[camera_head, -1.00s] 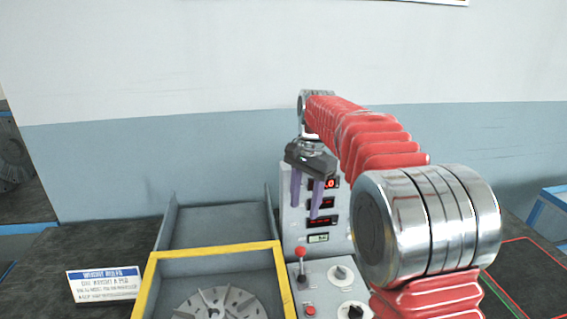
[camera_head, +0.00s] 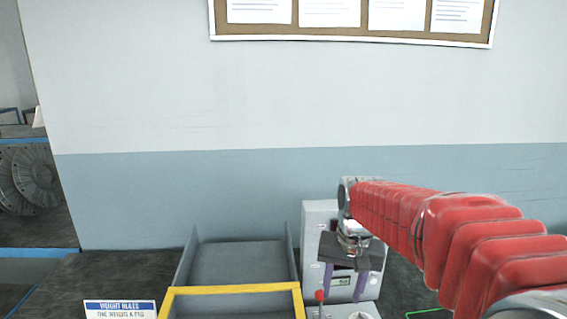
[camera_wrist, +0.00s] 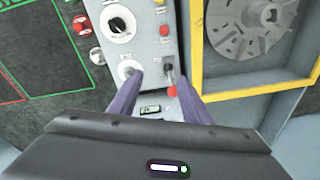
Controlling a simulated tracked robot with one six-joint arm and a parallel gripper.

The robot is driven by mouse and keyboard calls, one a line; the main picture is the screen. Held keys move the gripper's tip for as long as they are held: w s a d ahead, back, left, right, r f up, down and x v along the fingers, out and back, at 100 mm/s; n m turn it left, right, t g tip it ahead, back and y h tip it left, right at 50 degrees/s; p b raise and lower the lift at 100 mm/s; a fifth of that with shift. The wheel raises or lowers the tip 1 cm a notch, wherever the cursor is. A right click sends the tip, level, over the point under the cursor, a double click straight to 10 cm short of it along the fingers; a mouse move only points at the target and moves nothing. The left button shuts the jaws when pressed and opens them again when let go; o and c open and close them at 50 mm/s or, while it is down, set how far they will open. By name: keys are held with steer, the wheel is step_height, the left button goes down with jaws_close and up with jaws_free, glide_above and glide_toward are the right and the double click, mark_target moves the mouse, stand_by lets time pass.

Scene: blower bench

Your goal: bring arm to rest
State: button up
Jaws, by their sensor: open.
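My gripper (camera_head: 343,282) hangs from the end of my red arm in front of the grey control box (camera_head: 320,217) in the head view. Its two purple fingers point down and stand apart, with nothing between them. In the wrist view my gripper (camera_wrist: 158,80) is above the grey control panel (camera_wrist: 146,45), near a white knob and a red-tipped lever (camera_wrist: 172,88). I cannot tell from the wrist view whether a fingertip touches the lever. My arm is still stretched out over the bench.
A yellow-framed bay (camera_head: 232,288) lies left of the control box; a finned disc (camera_wrist: 250,22) sits inside it. A sign (camera_head: 120,308) stands at the left. Weights (camera_wrist: 82,25) lie beside the panel. Red and green outlines mark the dark bench. A notice board (camera_head: 352,36) hangs above.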

steer(key=s+d+r+n+t, duration=0.1)
steer(key=s+t, duration=0.1)
steer(key=s, duration=0.8)
steer(key=s+d+r+n+t, duration=0.1)
steer(key=s+t, duration=0.1)
steer(key=s, duration=0.8)
steer(key=shift+s+d+n, duration=0.3)
steer(key=shift+s, duration=0.05)
steer(key=shift+c, duration=0.2)
stand_by(1.4)
